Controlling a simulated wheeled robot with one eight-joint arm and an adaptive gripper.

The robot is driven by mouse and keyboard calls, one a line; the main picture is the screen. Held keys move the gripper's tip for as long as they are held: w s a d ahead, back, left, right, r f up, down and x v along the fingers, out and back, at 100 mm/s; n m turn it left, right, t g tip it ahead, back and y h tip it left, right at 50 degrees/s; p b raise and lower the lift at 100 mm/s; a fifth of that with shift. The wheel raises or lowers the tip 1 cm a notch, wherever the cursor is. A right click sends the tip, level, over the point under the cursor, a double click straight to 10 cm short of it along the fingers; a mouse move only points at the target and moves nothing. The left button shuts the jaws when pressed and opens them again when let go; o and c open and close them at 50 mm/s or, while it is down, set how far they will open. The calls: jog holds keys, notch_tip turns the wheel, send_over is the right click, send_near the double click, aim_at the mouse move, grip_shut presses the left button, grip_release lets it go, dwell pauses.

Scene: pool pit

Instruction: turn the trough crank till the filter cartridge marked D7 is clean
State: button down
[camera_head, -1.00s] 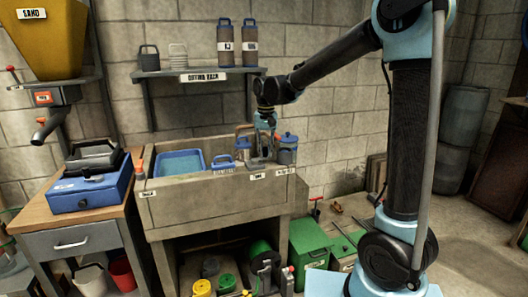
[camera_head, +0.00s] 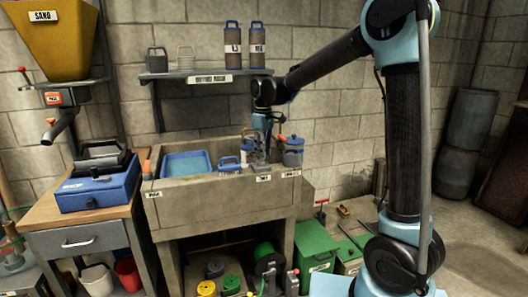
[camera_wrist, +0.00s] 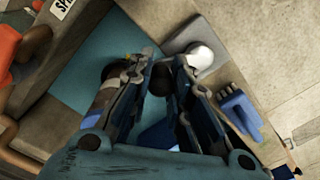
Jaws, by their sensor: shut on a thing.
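The stone trough (camera_head: 225,194) stands against the block wall. My gripper (camera_head: 262,141) is down over its right half. In the wrist view its fingers (camera_wrist: 166,68) are close together, shut on what looks like the dark grip of the trough crank, mostly hidden between the fingertips. A brown cartridge with a blue end (camera_wrist: 104,102) lies beside the left finger, partly covered; in the head view it is hidden behind my gripper. I cannot read a D7 mark on it or judge how clean it is.
A blue basin (camera_head: 186,163) sits in the trough's left part. A blue brush (camera_head: 230,164) lies on the front rim; a blue-lidded grey canister (camera_head: 292,153) stands at the right end. Two brown cartridges stand on the wall rack (camera_head: 195,73). Green boxes (camera_head: 314,243) are on the floor.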

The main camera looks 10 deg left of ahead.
jog(key=shift+s+a+n, duration=0.15)
jog(key=shift+a+n, duration=0.25)
jog(key=shift+n, duration=0.6)
jog(key=shift+s+a+n, duration=0.2)
jog(key=shift+a+n, duration=0.15)
jog(key=shift+n, duration=0.65)
jog(key=shift+s+a+n, duration=0.15)
jog(key=shift+a+n, duration=0.25)
jog(key=shift+n, duration=0.6)
jog(key=c, duration=1.4)
grip_release()
jog(key=shift+c, duration=0.2)
jog(key=shift+r, duration=0.1)
notch_tip(320, 180, up, 12)
jog(key=shift+w, duration=0.2)
